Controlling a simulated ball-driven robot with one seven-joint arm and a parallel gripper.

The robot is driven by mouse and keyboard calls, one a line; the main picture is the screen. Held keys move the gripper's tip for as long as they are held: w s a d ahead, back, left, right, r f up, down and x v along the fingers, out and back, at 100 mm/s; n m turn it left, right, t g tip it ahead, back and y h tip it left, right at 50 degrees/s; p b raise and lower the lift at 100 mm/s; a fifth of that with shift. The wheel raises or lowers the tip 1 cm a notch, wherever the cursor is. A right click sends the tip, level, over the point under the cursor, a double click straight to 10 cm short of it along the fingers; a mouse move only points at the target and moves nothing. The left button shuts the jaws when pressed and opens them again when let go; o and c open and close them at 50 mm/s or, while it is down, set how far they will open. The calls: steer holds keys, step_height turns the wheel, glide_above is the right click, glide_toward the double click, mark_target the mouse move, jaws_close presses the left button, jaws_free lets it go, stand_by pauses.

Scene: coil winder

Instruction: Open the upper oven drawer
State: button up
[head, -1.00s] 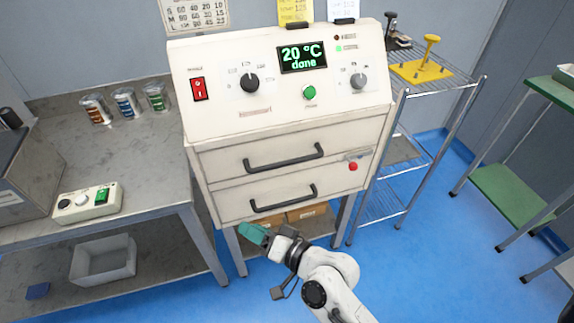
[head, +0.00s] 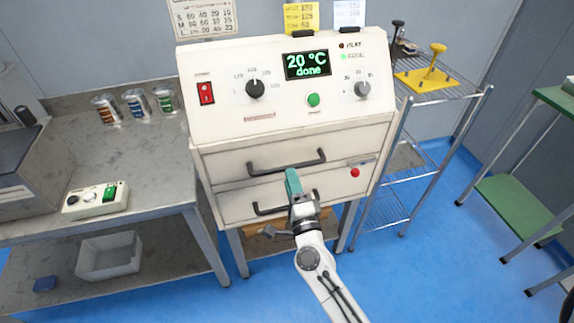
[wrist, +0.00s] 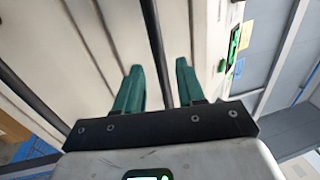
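The oven is cream, with two closed drawers. The upper drawer (head: 228,165) has a dark bar handle (head: 265,170), and the lower drawer (head: 235,204) has a similar handle (head: 262,210). My gripper (head: 292,174) has teal fingers and reaches up in front of the drawers, its tips at the upper handle's middle. In the wrist view my gripper (wrist: 159,68) is open, with the upper handle (wrist: 152,32) running through the gap between its fingers. The lower handle (wrist: 30,98) shows left of the fingers there. Contact with the bar cannot be told.
A control panel with a display (head: 307,65) reading 20 °C done is above the drawers. A red button (head: 355,172) is right of the upper handle. A grey bench (head: 130,165) stands left, a wire rack (head: 410,185) right. Blue floor is clear in front.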

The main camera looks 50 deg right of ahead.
mark_target(287, 166)
steer(key=shift+p+x, duration=0.35)
steer(key=shift+x, duration=2.05)
jaws_close()
